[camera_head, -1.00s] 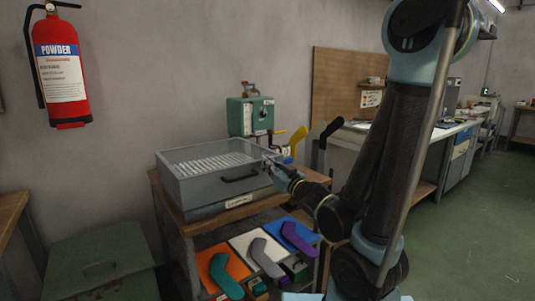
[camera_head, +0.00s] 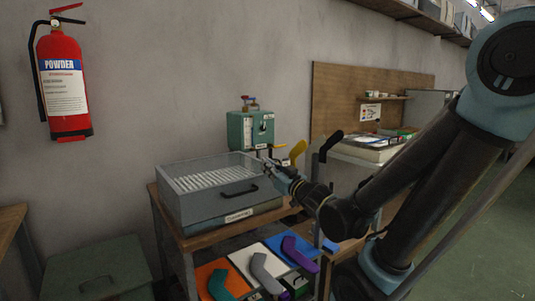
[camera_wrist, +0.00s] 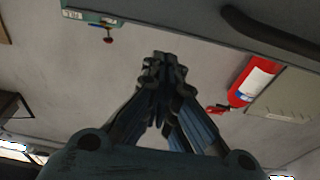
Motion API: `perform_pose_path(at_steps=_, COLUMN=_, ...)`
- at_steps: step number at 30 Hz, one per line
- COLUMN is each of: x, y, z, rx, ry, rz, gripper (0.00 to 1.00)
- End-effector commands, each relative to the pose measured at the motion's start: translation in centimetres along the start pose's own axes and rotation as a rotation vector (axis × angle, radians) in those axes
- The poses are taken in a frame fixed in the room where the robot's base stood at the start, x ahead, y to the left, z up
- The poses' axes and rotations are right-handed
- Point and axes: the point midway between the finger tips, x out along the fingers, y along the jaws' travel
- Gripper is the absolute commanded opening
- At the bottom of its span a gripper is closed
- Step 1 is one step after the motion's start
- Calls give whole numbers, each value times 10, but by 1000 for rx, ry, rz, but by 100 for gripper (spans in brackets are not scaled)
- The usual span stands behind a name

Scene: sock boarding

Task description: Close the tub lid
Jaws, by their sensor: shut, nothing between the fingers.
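A grey box-shaped tub (camera_head: 212,208) with a black handle (camera_head: 240,191) on its front stands on a wooden-topped bench. Its upper part, with a see-through top over pale ridged rows, sits level on a darker labelled base, with no clear gap between them. My gripper (camera_head: 272,167) is shut and empty, by the tub's right end; I cannot tell whether it touches. In the wrist view, my shut fingers (camera_wrist: 163,62) point up the picture, below a grey panel (camera_wrist: 190,12) bearing a black handle (camera_wrist: 270,32).
Teal, grey and purple sock shapes lie on coloured panels on a shelf below. A green valve unit (camera_head: 250,131) stands behind the tub. Yellow (camera_head: 298,150) and black (camera_head: 331,143) upright forms stand right of my gripper. A green chest (camera_head: 100,270) is at lower left.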

Motion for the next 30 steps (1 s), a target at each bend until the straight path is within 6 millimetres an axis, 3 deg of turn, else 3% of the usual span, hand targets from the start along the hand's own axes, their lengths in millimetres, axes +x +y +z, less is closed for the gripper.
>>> perform_pose_path(at_steps=21, x=9, y=2, z=-47, rx=0, ry=-1, rz=0, gripper=0)
perform_pose_path(at_steps=27, x=9, y=4, z=-52, rx=0, ry=-4, rz=5, gripper=0)
perform_pose_path(at_steps=30, x=7, y=19, z=-46, rx=-4, ry=-34, rz=51, gripper=0)
